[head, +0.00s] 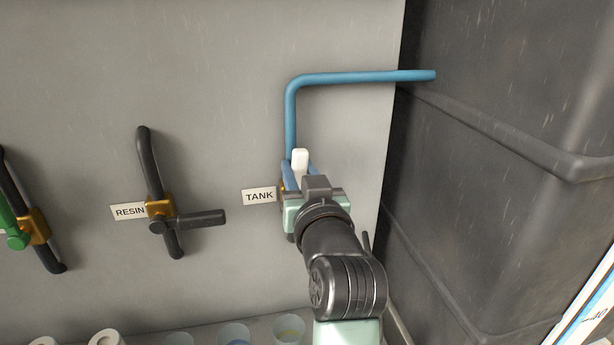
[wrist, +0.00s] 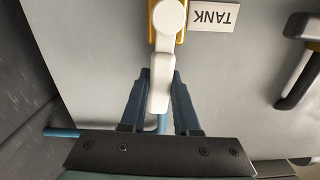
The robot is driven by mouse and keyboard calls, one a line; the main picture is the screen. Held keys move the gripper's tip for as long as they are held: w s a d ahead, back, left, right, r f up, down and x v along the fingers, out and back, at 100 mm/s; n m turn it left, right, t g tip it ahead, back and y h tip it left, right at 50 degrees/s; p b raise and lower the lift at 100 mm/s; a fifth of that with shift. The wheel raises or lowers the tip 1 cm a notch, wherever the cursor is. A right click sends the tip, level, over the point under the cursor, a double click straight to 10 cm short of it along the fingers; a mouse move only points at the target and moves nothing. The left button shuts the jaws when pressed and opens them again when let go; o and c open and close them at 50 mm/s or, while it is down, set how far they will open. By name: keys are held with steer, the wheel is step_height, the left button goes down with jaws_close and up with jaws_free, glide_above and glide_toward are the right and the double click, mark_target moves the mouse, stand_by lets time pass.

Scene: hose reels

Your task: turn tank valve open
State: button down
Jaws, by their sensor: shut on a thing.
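The tank valve has a white lever (head: 300,160) on a brass body on the grey wall, at the end of a blue pipe (head: 291,115). The TANK label (head: 259,196) is just left of it. In the wrist view the white lever (wrist: 161,90) runs from its round hub, beside the brass body (wrist: 155,20), down between my fingers, roughly in line with the pipe. My gripper (wrist: 160,84) is shut on the lever's free end, one finger on each side. In the head view my gripper (head: 299,175) hides most of the valve body.
Left is the RESIN valve (head: 161,207) with a black lever across its pipe, and a green-handled valve (head: 20,235) farther left. A large dark tank (head: 500,140) stands close on the right. Cups and rolls (head: 234,333) line the bottom edge.

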steer(key=shift+s+a+n, duration=0.1)
steer(key=shift+a+n, duration=0.2)
steer(key=shift+n, duration=0.1)
stand_by(0.3)
steer(key=c, duration=0.6)
jaws_free()
steer(key=shift+c, duration=0.2)
steer(key=shift+s, duration=0.1)
steer(key=b+v, duration=0.1)
steer(key=v, duration=1.1)
steer(key=shift+s+b, duration=0.35)
steer(key=shift+s, duration=0.05)
steer(key=shift+d, duration=0.1)
